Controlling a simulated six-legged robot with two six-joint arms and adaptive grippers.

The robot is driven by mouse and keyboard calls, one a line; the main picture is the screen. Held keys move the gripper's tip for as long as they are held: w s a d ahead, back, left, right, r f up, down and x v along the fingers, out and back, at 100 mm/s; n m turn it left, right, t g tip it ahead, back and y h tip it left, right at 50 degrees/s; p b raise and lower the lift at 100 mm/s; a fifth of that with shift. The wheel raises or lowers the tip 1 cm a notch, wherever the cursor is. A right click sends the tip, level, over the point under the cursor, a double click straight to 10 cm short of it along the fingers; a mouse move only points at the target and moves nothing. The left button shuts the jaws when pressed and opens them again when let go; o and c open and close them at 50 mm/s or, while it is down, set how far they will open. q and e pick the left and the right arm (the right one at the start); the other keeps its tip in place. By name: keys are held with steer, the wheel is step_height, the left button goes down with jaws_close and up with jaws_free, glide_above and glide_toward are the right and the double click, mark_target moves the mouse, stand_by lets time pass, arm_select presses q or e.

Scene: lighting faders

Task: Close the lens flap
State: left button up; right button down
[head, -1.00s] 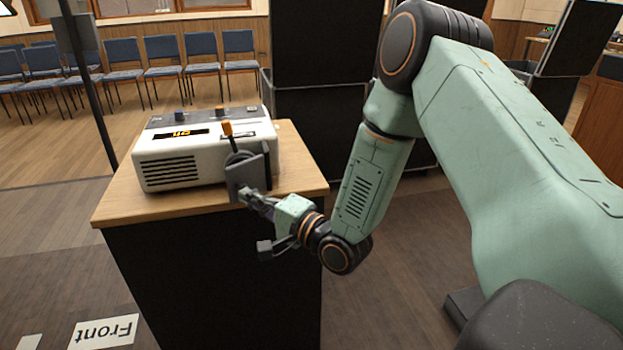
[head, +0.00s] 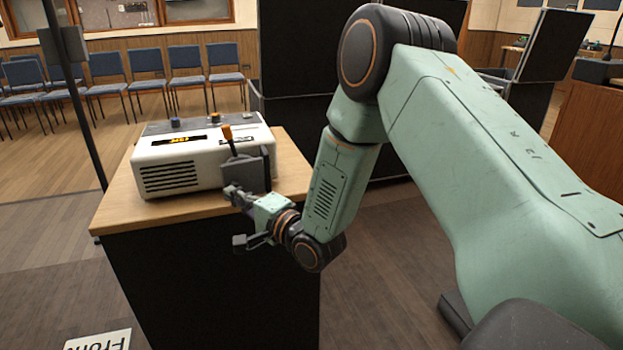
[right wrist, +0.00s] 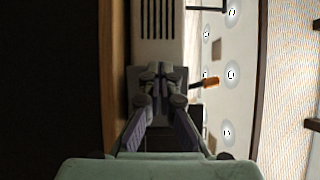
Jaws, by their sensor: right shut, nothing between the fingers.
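The white projector-like box (head: 200,160) stands on the wooden-topped stand. The dark grey lens flap (head: 256,172) is at the right end of its front, below an orange-tipped lever (head: 228,138). The flap looks close to the box front; I cannot tell whether it lies fully flat. My right gripper (head: 232,192) is shut and empty, with its fingertips at the flap's lower left. In the right wrist view the closed fingertips (right wrist: 160,80) are against or just in front of the dark flap (right wrist: 174,76). The lens is not visible. My left gripper is not in view.
The wooden stand top (head: 125,205) has bare room left and right of the box. Black panels (head: 300,120) stand behind it, and a dark pole (head: 75,100) is at the left. Rows of blue chairs (head: 185,65) are farther back.

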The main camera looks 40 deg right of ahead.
steer(key=shift+w+a+f, duration=0.1)
steer(key=shift+w+a, duration=0.05)
steer(key=shift+w, duration=0.45)
steer(key=shift+s, duration=0.15)
stand_by(0.3)
